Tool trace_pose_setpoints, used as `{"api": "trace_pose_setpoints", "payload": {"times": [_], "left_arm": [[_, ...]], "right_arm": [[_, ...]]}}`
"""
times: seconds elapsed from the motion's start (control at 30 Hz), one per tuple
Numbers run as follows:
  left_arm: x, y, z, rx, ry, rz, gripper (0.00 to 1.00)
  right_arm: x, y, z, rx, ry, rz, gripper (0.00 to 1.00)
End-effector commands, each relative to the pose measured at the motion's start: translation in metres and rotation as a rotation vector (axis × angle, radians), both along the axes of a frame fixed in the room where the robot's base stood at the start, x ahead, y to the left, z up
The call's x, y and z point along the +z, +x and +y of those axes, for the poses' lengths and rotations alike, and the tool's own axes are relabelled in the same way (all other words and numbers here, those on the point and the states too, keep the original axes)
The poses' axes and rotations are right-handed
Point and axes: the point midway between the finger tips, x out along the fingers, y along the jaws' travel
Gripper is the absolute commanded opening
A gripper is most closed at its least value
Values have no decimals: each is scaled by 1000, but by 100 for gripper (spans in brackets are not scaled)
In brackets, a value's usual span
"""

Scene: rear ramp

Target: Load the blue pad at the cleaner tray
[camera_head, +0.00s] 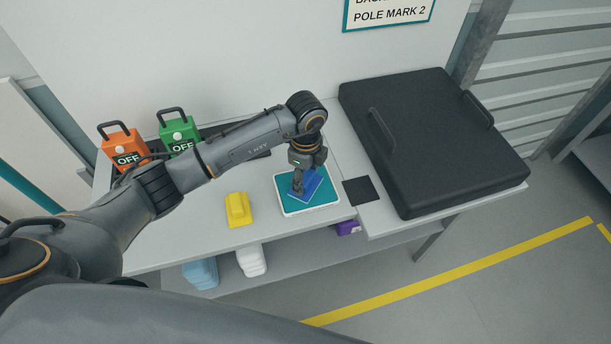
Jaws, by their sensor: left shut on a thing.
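The blue pad (318,190) is at the teal tray with a pale rim (286,207), on the grey bench. My left gripper (299,193) points down and is shut on the blue pad. The pad is over the teal surface and turned at an angle to the tray's edges. I cannot tell whether its underside touches the tray. The gripper hides part of the pad. My right gripper is not in view.
A yellow pad (238,209) lies left of the tray. A black square (361,191) and a large black case (435,140) are to the right. Orange (124,145) and green (179,133) units marked OFF stand behind. Items sit on a lower shelf (292,256).

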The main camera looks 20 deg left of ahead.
Motion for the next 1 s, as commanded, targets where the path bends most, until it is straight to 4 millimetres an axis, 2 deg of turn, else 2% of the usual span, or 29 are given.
{"api": "trace_pose_setpoints", "payload": {"times": [0.17,1.0], "left_arm": [[2,-1,0,0,1,3,30],[69,-1,0,0,0,1,30]], "right_arm": [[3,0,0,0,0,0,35],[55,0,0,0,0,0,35]]}}
